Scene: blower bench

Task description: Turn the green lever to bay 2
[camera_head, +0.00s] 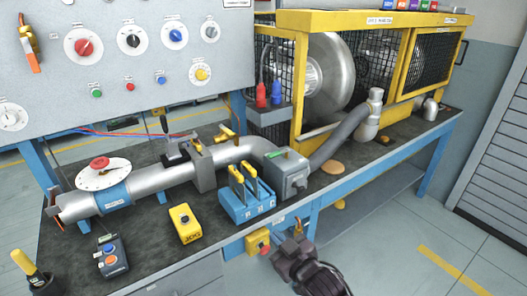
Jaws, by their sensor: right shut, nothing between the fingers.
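A small green piece (276,154) shows on top of a grey box (289,175) at the end of the pipe; I cannot tell whether it is the green lever or a label. No bay number can be read. My right gripper (284,250) is shut and empty. It appears in front of the bench's front edge, below the grey box and apart from it. My left gripper is not in view.
A blue slotted block (247,208) holding yellow-edged plates stands beside the grey box. A yellow box (185,223) and a button box (111,257) stand left. A yellow red-button box (257,243) hangs at the front edge. A caged blower (328,75) stands behind.

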